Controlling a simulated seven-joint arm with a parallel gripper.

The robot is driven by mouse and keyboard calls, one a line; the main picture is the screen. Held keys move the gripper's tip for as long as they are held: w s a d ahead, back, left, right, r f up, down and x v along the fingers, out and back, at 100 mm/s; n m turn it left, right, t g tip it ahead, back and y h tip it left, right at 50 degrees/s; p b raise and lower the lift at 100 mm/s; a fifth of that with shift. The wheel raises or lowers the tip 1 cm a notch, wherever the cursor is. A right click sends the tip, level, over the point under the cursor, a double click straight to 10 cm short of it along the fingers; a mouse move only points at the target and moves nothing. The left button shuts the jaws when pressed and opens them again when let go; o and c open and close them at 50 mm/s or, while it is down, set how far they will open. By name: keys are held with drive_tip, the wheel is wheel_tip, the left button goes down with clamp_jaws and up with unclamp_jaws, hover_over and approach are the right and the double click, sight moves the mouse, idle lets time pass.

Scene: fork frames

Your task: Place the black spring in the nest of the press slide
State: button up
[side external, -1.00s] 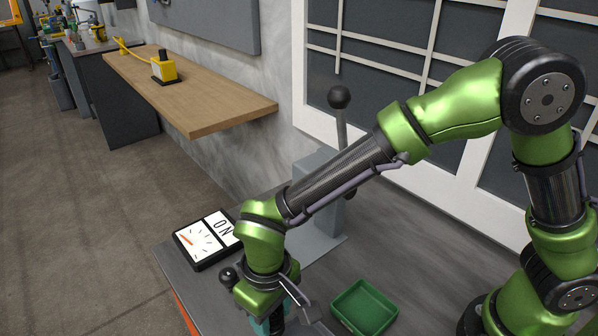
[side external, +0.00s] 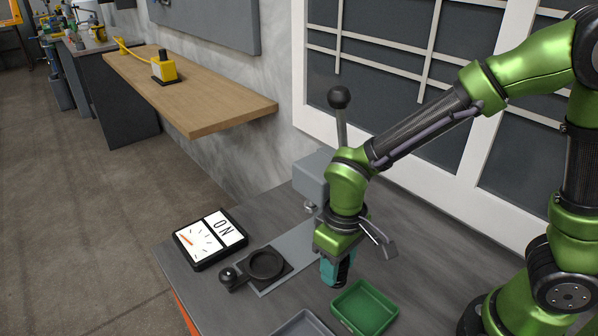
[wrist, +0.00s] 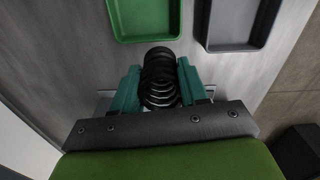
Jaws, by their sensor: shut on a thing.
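The black spring (wrist: 160,78) is a stack of dark coils clamped between the teal fingers of my gripper (wrist: 158,88) in the wrist view. In the side view my gripper (side external: 338,272) points down above the bench, just behind the green tray and to the right of the press slide. The slide (side external: 284,262) is a flat grey plate carrying a black round nest (side external: 265,264), which looks empty. A black knob (side external: 228,276) is on the nest's left side. The press (side external: 313,176) stands behind, partly hidden by my arm.
A green tray (side external: 363,310) and a grey tray (side external: 303,325) sit at the bench front, and both look empty. The press lever (side external: 341,125) stands upright with a black ball on top.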

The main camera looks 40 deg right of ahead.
drive_tip(key=shift+w+d+r+n, duration=0.1)
drive_tip(key=shift+w+d+n, duration=0.2)
drive_tip(key=shift+d, duration=0.25)
drive_tip(key=shift+a+n, duration=0.1)
drive_tip(key=shift+n, duration=0.2)
drive_tip(key=w+a, duration=0.2)
drive_tip(key=w, duration=0.2)
drive_tip(key=w+a+f, duration=0.1)
drive_tip(key=w+a, duration=0.1)
drive_tip(key=w, duration=0.3)
drive_tip(key=w+a, duration=0.3)
drive_tip(key=w, duration=0.2)
drive_tip(key=shift+a+f, duration=0.1)
drive_tip(key=shift+f, duration=1.9)
drive_tip(key=o, duration=0.7)
drive_tip(key=shift+f, duration=0.15)
drive_tip(key=o, duration=0.4)
